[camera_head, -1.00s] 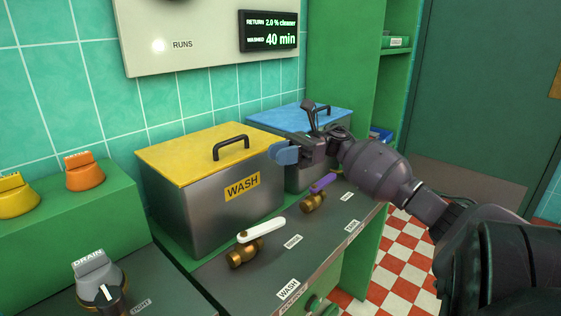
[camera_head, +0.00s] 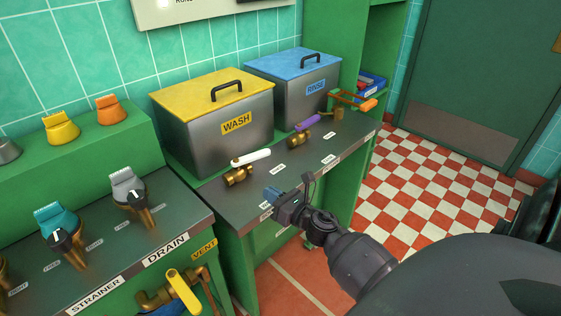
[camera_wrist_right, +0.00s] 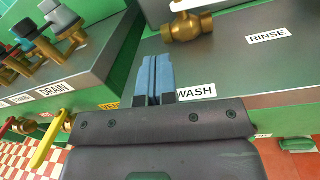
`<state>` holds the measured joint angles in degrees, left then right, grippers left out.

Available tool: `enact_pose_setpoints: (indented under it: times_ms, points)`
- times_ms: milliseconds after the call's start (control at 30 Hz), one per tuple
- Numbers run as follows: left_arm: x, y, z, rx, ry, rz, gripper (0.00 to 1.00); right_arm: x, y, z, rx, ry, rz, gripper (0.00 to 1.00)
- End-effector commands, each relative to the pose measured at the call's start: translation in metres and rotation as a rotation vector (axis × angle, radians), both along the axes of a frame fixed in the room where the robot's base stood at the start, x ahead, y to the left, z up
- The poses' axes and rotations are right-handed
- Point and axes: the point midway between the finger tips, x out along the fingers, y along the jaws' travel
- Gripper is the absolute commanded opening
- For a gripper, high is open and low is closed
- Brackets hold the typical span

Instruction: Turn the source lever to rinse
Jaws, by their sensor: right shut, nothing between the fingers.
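A white-handled lever (camera_head: 251,158) sits on a brass valve (camera_head: 239,177) in front of the yellow-lidded WASH tank (camera_head: 213,135). Its handle points right and slightly away. A RINSE label (camera_wrist_right: 267,36) and a WASH label (camera_wrist_right: 196,92) lie on the bench near this valve (camera_wrist_right: 187,27) in the right wrist view. A purple-handled valve (camera_head: 302,135) stands before the blue-lidded RINSE tank (camera_head: 296,88). Which lever is called source is not written legibly. My right gripper (camera_head: 271,194) is shut and empty, above the bench's front edge, apart from the white lever. My left gripper is not in view.
The checkered floor (camera_head: 425,190) at right is open.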

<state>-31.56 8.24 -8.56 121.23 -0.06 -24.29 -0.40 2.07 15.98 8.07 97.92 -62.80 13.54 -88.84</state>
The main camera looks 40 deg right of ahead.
Motion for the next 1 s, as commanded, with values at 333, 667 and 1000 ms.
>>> enact_pose_setpoints:
  times_ms: [333,667,1000]
  points:
    - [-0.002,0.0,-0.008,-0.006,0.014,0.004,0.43,0.001,-0.044,-0.005,-0.181,0.045,-0.312,0.0]
    - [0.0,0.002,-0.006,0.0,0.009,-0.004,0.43,0.029,-0.051,-0.005,-0.196,0.046,-0.325,0.0]
    - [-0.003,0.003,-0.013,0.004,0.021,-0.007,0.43,0.084,-0.061,-0.007,-0.196,0.048,-0.323,0.0]
